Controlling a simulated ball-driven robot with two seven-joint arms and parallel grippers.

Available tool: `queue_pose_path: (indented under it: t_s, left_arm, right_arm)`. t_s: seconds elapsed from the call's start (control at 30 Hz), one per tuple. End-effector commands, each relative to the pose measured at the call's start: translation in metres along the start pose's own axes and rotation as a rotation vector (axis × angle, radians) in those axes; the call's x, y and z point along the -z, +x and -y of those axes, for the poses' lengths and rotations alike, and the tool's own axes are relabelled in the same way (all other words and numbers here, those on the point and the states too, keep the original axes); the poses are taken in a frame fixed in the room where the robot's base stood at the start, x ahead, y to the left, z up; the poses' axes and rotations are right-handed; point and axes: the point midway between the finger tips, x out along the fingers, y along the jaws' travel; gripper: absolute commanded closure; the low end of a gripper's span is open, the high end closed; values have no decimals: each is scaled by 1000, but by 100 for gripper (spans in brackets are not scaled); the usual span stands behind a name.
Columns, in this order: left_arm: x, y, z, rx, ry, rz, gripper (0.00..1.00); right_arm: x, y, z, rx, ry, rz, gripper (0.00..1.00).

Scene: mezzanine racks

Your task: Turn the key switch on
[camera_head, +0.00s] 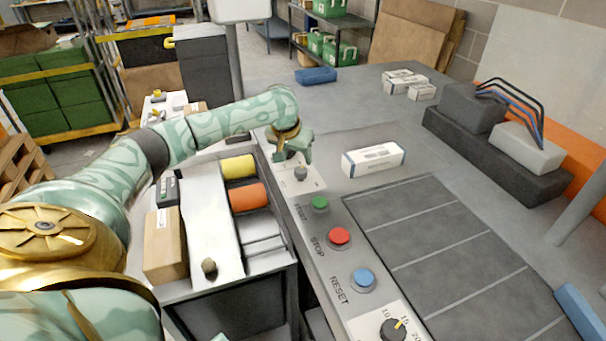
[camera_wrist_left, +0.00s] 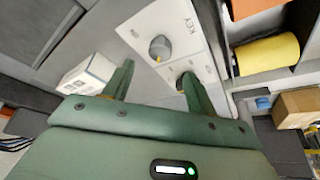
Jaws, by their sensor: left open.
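The key switch (camera_wrist_left: 160,48) is a round grey knob with a small yellow mark, on a white plate lettered KEY in the left wrist view. In the head view the key switch (camera_head: 300,173) is at the far end of the button panel, just below my left gripper (camera_head: 291,157). My left gripper (camera_wrist_left: 158,82) is open and empty, its two green fingers apart. The knob shows beyond the gap between the fingertips, with no clear contact. A second round fitting on the plate is partly hidden by the right-hand finger in the wrist view. My right gripper cannot be made out.
Green (camera_head: 320,204), red (camera_head: 339,236) and blue (camera_head: 363,278) buttons and a black dial (camera_head: 393,329) run down the panel. A white box (camera_head: 373,160) stands right of the switch. Yellow (camera_head: 238,167) and orange (camera_head: 248,196) rolls lie to its left.

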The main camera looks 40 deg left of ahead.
Motion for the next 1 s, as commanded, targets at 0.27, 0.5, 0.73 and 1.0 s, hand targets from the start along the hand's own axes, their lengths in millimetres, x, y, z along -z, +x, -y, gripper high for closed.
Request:
queue_pose_path:
  t_s: [0.27, 0.5, 0.73, 1.0]
  left_arm:
    - [-2, 64, 0, 1, 0, 3, 43]
    - [0, 78, 0, 0, 1, -1, 43]
    - [1, 77, 0, 0, 1, -2, 43]
    - [1, 78, 0, 0, 0, -2, 87]
  right_arm:
    - [2, 35, 0, 3, 0, 5, 100]
    - [-1, 42, 1, 5, 0, 10, 100]
    - [-1, 41, 1, 5, 1, 10, 100]
    - [-2, 41, 1, 5, 1, 12, 100]
